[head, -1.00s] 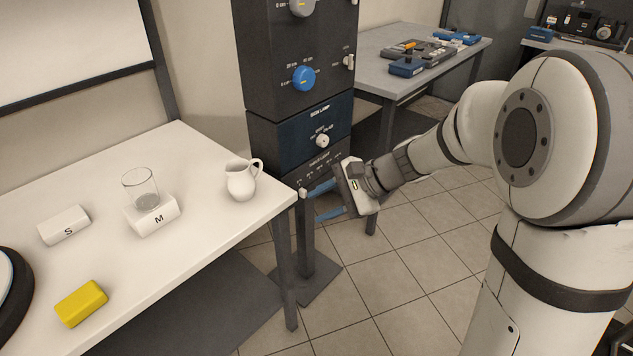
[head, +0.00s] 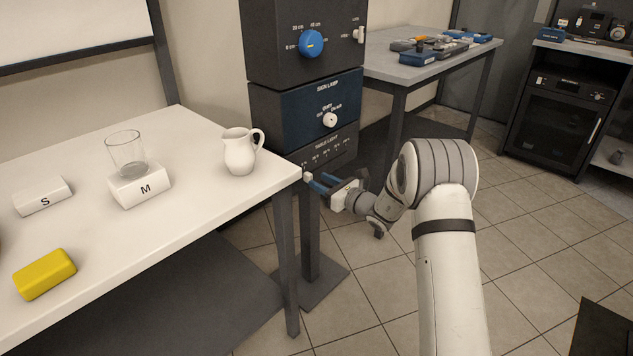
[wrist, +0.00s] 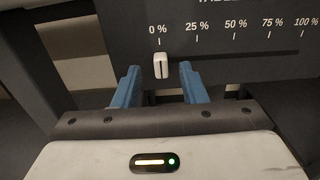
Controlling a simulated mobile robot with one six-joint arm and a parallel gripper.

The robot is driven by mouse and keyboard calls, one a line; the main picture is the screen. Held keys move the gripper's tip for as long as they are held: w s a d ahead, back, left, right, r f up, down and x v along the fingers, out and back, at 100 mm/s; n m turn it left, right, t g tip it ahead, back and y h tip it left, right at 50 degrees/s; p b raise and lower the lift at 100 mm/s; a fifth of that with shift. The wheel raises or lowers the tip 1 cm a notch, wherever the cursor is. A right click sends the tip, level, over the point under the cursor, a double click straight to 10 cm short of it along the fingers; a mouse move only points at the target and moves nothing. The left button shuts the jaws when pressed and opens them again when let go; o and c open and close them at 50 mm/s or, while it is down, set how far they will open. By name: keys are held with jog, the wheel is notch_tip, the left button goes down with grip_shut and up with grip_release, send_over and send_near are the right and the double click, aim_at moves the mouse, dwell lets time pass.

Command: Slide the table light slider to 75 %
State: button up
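The table light slider's white knob (wrist: 161,66) stands at the 0 % mark, at the left end of its scale, in the wrist view. The scale (wrist: 235,30) runs from 0 % at left to 100 % at right on a dark panel. In the head view the knob (head: 308,177) shows small at the panel's lower left. My gripper (wrist: 157,85) is open, with its blue fingers on either side of the knob and a gap at each side. In the head view my gripper (head: 318,182) reaches to the panel's lower edge, and its fingertips are close to the knob.
Above the slider are the sign lamp knob (head: 330,120) and a blue dial (head: 311,43). A white table (head: 215,205) to the left carries a pitcher (head: 240,151), a glass (head: 126,153) and a yellow block (head: 44,273). Its corner is close to my gripper.

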aim_at(311, 177)
jog(key=shift+b+x, duration=0.35)
jog(key=shift+x, duration=1.7)
jog(key=shift+c, duration=0.5)
grip_shut()
jog(key=shift+f, duration=0.1)
